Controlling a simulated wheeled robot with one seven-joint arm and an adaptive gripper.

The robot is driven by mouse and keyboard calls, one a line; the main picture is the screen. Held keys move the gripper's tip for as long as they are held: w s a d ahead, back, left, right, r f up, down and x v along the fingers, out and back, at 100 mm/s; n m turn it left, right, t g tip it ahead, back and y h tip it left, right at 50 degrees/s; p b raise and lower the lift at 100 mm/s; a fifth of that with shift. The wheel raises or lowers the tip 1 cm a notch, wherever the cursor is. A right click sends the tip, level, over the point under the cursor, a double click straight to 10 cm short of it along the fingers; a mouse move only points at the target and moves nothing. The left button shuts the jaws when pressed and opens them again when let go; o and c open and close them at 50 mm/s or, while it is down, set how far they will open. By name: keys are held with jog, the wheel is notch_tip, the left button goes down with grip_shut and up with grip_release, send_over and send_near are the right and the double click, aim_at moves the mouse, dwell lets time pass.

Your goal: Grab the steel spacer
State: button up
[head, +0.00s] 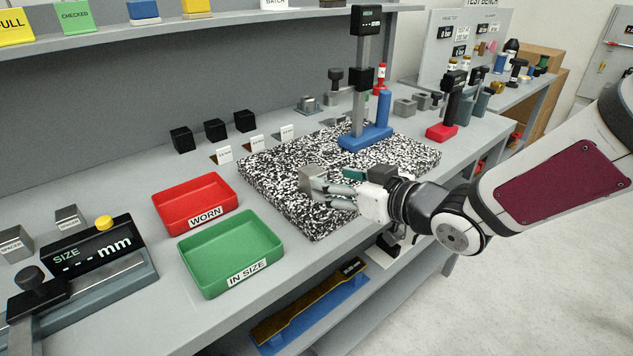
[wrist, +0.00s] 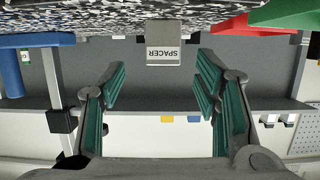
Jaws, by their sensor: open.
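The steel spacer (head: 312,178) is a small grey block on the speckled black-and-white granite plate (head: 290,215), near its front left part. In the wrist view the spacer (wrist: 163,42) shows a label reading SPACER, and the scene appears upside down. My gripper (head: 337,191) is low over the plate, just right of the spacer. In the wrist view my gripper (wrist: 162,76) is open, with its green-padded fingers to either side of the spacer's line. The spacer appears just beyond the fingertips, with nothing held. The fingers partly cover the spacer's right side in the head view.
A blue-based gauge stand (head: 366,138) rises at the back of the plate. A red WORN tray (head: 194,200) and a green IN SIZE tray (head: 230,252) lie to the left. A size gauge (head: 95,250) and two more grey blocks (head: 15,243) are at the far left.

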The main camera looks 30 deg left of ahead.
aim_at(312, 174)
jog(key=b+x, duration=0.1)
jog(key=x, duration=0.6)
jog(key=shift+a, duration=0.25)
grip_shut()
